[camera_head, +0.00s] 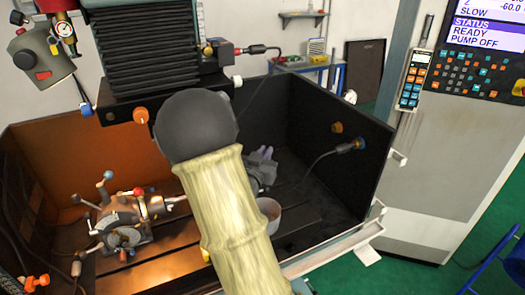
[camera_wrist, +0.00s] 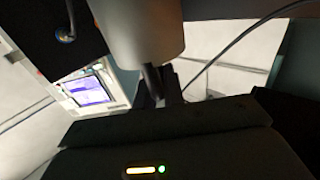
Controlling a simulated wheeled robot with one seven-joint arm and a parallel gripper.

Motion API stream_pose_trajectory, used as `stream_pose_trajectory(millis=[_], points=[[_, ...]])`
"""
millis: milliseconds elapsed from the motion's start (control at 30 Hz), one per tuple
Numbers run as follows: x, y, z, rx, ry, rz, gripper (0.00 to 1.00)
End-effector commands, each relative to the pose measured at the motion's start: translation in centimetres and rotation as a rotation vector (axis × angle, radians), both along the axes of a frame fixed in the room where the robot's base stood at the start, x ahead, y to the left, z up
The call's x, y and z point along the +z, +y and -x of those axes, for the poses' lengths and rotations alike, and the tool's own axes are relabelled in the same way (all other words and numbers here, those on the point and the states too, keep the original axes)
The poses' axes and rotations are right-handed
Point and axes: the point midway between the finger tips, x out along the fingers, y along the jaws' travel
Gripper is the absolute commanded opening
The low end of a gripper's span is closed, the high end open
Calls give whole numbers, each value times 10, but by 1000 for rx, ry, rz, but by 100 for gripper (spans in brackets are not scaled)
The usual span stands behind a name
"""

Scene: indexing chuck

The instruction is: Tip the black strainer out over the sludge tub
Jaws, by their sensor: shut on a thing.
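My gripper (camera_head: 262,167) is in the machine enclosure, partly hidden behind my pale-sleeved forearm in the head view. In the wrist view its dark fingers (camera_wrist: 160,85) are shut on the narrow end of a dark grey, rounded, cylindrical thing, apparently the black strainer (camera_wrist: 140,32). Its mouth and contents are out of view, and I cannot make it out in the head view. A small grey round tub with brownish contents, apparently the sludge tub (camera_head: 270,209), stands below my gripper, its left side hidden by my forearm.
An indexing chuck (camera_head: 122,228) with levers sits on the slotted bed at left. A black machine head (camera_head: 150,60) hangs above. The enclosure's right wall (camera_head: 350,165) carries a hose. A control cabinet (camera_head: 440,150) stands at right. Bare bed lies right of the tub.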

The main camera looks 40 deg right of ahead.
Motion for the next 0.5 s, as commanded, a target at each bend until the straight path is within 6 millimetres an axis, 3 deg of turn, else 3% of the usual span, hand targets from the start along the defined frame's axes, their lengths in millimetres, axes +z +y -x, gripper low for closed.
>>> stream_pose_trajectory(millis=[500], points=[[-4, 6, -10, 1, 136, 82, 0]])
